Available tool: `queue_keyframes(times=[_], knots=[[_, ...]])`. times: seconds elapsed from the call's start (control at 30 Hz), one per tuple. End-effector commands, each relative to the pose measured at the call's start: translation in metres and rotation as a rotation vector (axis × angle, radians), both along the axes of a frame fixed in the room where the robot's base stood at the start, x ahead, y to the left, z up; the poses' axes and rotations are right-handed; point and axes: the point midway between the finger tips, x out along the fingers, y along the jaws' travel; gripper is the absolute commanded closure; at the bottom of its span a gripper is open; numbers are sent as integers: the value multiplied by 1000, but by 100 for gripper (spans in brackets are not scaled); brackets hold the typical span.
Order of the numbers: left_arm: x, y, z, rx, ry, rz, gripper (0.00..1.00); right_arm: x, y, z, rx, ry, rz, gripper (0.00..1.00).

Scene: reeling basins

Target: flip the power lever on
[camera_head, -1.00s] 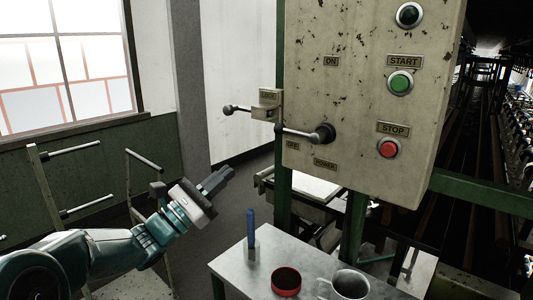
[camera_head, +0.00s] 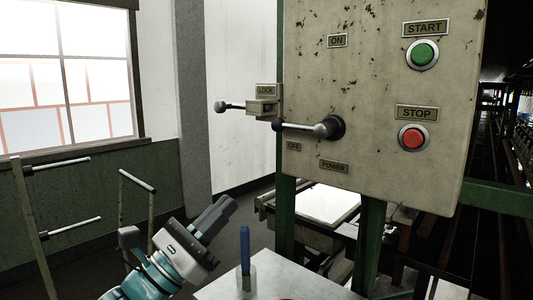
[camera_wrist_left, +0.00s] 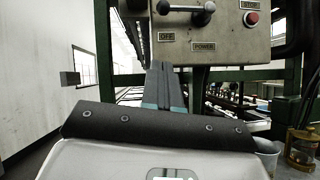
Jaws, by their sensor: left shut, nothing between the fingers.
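The power lever (camera_head: 305,128) is a metal rod with a dark ball knob, on a dark round pivot at the lower left of the control panel (camera_head: 375,90). It lies nearly level, pointing left, just above the OFF label (camera_head: 294,146); the ON label (camera_head: 337,41) is higher up. A LOCK bolt (camera_head: 262,107) with its own knobbed rod sticks out at the panel's left edge. My left gripper (camera_head: 226,206) is shut and empty, below and left of the lever, apart from it. In the left wrist view the lever (camera_wrist_left: 187,9) shows at the top, beyond the fingers. My right gripper is not in view.
The green START button (camera_head: 423,54) and red STOP button (camera_head: 412,137) are on the panel's right side. A small table (camera_head: 280,280) with a blue-handled tool (camera_head: 245,250) stands below the panel. Green frame posts stand under the panel.

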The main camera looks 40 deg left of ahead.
Motion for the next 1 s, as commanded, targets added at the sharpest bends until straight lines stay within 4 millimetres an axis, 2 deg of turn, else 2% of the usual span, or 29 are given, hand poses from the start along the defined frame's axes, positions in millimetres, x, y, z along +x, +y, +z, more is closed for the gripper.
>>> queue_keyframes(times=[0.17, 0.27, 0.7, 0.8, 1.0], knots=[[2, 0, 2, 1, 0, -1, 100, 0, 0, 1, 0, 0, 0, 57], [10, -1, 8, 1, -2, -4, 100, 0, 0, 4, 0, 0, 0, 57], [87, -16, 58, 0, -1, -5, 100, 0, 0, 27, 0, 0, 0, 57], [89, -19, 75, 2, -4, -1, 100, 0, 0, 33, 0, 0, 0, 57], [93, -23, 92, 1, -1, 0, 100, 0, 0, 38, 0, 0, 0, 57]])
